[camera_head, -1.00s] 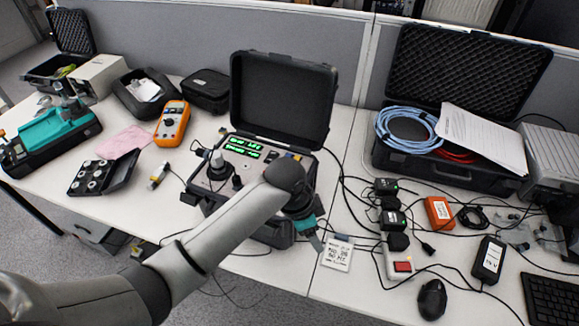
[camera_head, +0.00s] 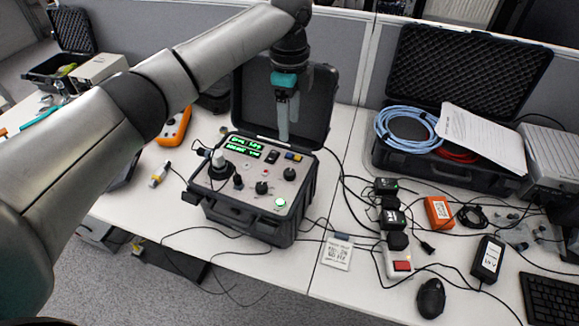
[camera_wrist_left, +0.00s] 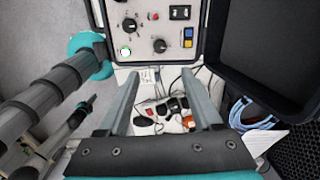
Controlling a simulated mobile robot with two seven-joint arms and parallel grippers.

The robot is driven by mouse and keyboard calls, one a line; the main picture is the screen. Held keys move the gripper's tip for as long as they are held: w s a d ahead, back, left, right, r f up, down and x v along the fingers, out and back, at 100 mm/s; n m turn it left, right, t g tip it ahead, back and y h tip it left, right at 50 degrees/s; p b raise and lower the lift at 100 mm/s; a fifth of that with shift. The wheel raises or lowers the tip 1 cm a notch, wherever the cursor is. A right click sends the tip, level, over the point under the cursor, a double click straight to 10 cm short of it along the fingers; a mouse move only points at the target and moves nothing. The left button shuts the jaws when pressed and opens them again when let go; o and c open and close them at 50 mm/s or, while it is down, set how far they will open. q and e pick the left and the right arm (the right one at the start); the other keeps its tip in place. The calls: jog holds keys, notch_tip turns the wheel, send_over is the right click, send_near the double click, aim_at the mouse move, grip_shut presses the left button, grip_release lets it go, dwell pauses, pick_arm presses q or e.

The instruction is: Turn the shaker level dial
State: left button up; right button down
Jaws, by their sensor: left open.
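The shaker unit is an open black case with a grey control panel (camera_head: 225,193), a green lit display (camera_head: 245,146) and a lit green button (camera_head: 280,202). Several black dials are on the panel, including a left dial (camera_head: 238,181), a middle dial (camera_head: 261,188) and a right dial (camera_head: 289,174). I cannot read which is the level dial. In the left wrist view, two dials (camera_wrist_left: 128,25) (camera_wrist_left: 159,46) show at the top. My left gripper (camera_head: 283,138) is open and empty, above the panel's back, in front of the raised lid. Its fingers frame the left wrist view (camera_wrist_left: 162,80). My right gripper is not seen.
The raised case lid (camera_head: 320,100) stands behind the panel. A right-hand case (camera_head: 440,175) holds blue cable. Black adapters (camera_head: 392,218), a power strip (camera_head: 399,264) and loose cables lie to the right. An orange multimeter (camera_head: 174,127) is partly behind my arm.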

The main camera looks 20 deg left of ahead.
aim_at(289, 172)
pick_arm(q)
notch_tip(289, 172, down, 15)
jog(key=shift+b, duration=0.9)
jog(key=shift+c, duration=0.4)
grip_shut()
